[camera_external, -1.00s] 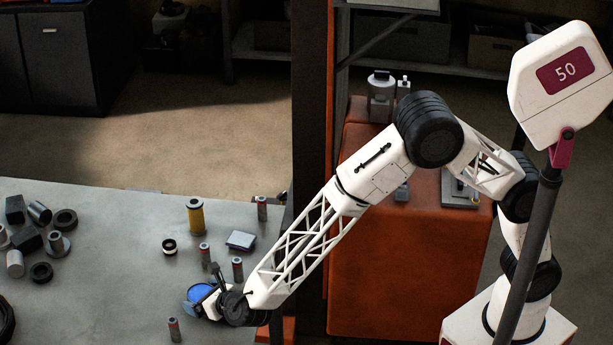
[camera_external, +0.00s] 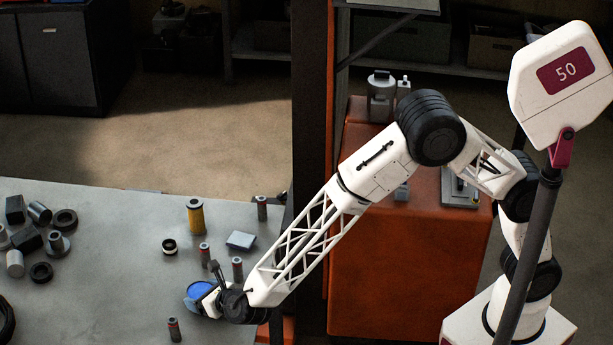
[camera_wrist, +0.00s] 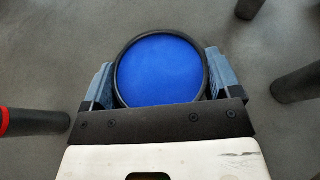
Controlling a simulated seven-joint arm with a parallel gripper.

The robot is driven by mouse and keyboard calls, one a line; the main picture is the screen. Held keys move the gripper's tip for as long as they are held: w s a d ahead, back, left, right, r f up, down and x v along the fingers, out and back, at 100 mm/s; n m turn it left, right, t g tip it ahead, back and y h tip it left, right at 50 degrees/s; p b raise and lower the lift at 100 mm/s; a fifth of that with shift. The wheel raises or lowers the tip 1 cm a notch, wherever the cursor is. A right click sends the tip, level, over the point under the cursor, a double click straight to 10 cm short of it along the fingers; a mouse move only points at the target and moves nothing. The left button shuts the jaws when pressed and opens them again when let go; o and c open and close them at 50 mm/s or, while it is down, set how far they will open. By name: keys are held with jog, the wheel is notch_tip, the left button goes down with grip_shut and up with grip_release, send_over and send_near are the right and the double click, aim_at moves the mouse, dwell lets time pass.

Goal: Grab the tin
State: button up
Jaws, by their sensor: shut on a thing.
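The tin (camera_external: 200,290) has a round blue top with a dark rim and is near the right front part of the grey table. In the wrist view the tin (camera_wrist: 160,70) sits between the two blue-grey fingers of my gripper (camera_wrist: 158,85). My gripper (camera_external: 203,294) is shut on the tin, one finger against each side. The tin's sides and underside are hidden, so I cannot tell whether it touches the table.
Slim red-banded cylinders stand close by, at the front (camera_external: 174,330) and behind (camera_external: 237,268). A yellow cylinder (camera_external: 195,217), a small ring (camera_external: 169,246) and a flat block (camera_external: 241,240) are farther back. Several dark and grey parts crowd the table's left. The middle left is clear.

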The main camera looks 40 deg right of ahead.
aim_at(197, 293)
jog(key=shift+r, duration=0.55)
jog(key=shift+d+r, duration=0.1)
jog(key=shift+r, duration=0.85)
jog(key=s+d, duration=0.2)
jog(key=d, duration=0.2)
jog(key=s+d, duration=0.3)
jog(key=d, duration=0.1)
jog(key=s+d+r, duration=0.1)
jog(key=s+d, duration=0.2)
jog(key=d, duration=0.1)
jog(key=shift+s+d+r, duration=0.1)
jog(key=shift+s, duration=0.05)
jog(key=shift+s+d+r, duration=0.15)
jog(key=shift+s+d, duration=0.15)
jog(key=shift+d, duration=0.1)
jog(key=shift+d, duration=0.1)
